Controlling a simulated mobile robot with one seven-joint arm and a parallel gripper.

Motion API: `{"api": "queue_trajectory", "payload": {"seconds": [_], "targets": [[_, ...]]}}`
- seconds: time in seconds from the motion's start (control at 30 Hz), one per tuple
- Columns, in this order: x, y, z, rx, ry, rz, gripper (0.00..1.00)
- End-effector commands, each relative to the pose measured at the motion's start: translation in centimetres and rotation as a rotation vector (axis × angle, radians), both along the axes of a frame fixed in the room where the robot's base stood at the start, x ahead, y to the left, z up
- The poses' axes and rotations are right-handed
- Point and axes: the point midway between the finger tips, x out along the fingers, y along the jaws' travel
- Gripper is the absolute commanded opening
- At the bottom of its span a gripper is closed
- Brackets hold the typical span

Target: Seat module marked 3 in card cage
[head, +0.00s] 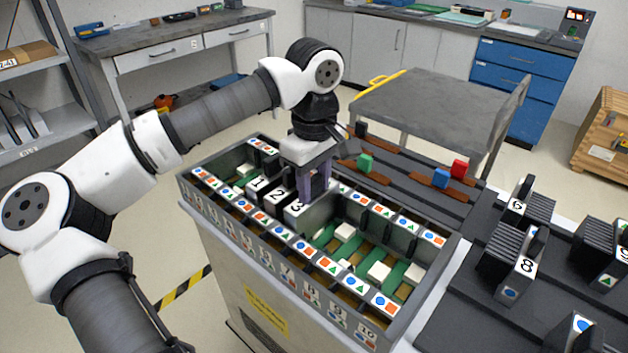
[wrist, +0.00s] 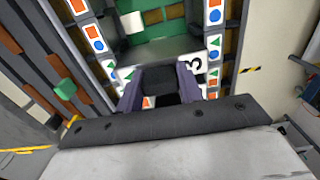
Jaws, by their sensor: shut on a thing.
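The card cage (head: 272,230) is a long grey open-topped box on a cart, with slots marked by coloured shapes along both rims. The module marked 3 (head: 296,207) stands in the cage, right of modules 1 (head: 258,184) and 2 (head: 277,194); its top looks about level with theirs. My gripper (head: 316,190) points down over the cage and is shut on module 3. In the wrist view the two purple fingers (wrist: 160,92) hold its dark handle, and its white label (wrist: 195,66) shows beside them. The module's lower part is hidden.
Slots to the right of module 3 are empty, showing green boards and white connectors (head: 345,231). Module 8 (head: 515,255), module 9 (head: 519,203) and other dark modules stand on the rack at right. Coloured blocks, including a green one (head: 365,163), lie on strips behind the cage.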

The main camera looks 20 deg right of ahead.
Motion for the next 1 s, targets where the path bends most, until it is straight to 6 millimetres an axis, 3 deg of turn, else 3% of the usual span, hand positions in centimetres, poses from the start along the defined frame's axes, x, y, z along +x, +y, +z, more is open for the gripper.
{"api": "queue_trajectory", "payload": {"seconds": [0.03,0.2,0.57,0.67,1.0], "targets": [[0.0,0.0,0.0,0.000,-0.001,0.000,0.40],[0.0,0.0,0.0,-0.001,-0.001,0.000,0.62],[0.0,0.0,0.5,0.001,-0.002,0.000,0.62],[0.1,0.0,1.8,0.000,-0.001,0.001,0.62],[0.0,-0.1,9.5,-0.001,-0.003,0.001,0.62]]}}
